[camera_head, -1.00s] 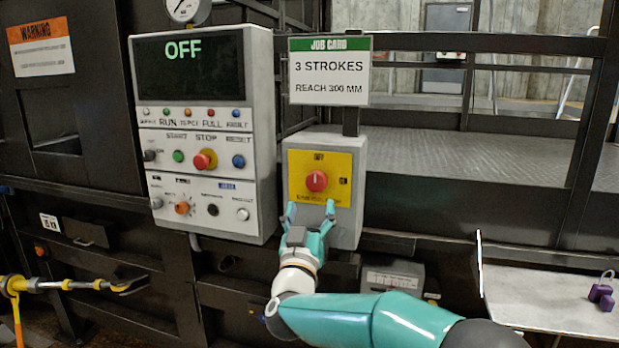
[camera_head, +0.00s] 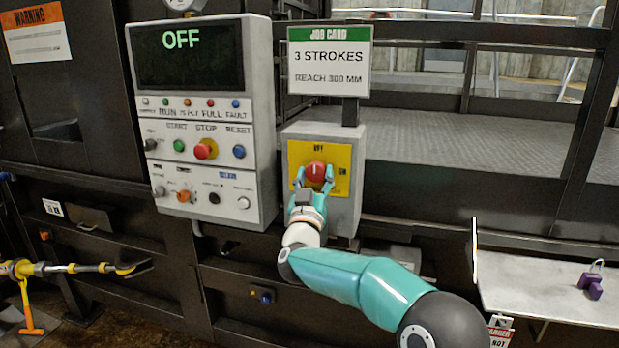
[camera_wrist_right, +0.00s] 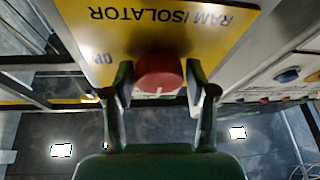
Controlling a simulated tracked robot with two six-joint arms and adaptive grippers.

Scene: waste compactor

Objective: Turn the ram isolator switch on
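The ram isolator switch is a red round knob (camera_head: 315,171) on a yellow plate (camera_head: 340,160), on the front of a grey box (camera_head: 345,215). Its white mark points up, towards OFF; ON is at the right of the plate. My right gripper (camera_head: 314,180) is at the knob, with one finger on each side of it. In the right wrist view the red knob (camera_wrist_right: 160,74) sits between the spread fingertips (camera_wrist_right: 160,85). A gap shows beside the knob, and I cannot tell whether either finger touches it. My left gripper is out of view.
A grey control panel (camera_head: 258,120) with several buttons stands left of the box; its display (camera_head: 188,55) reads OFF. A job card (camera_head: 329,62) is above the box. A shelf (camera_head: 540,290) with a purple padlock (camera_head: 591,285) is at the right. A yellow-handled bar (camera_head: 75,268) is at lower left.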

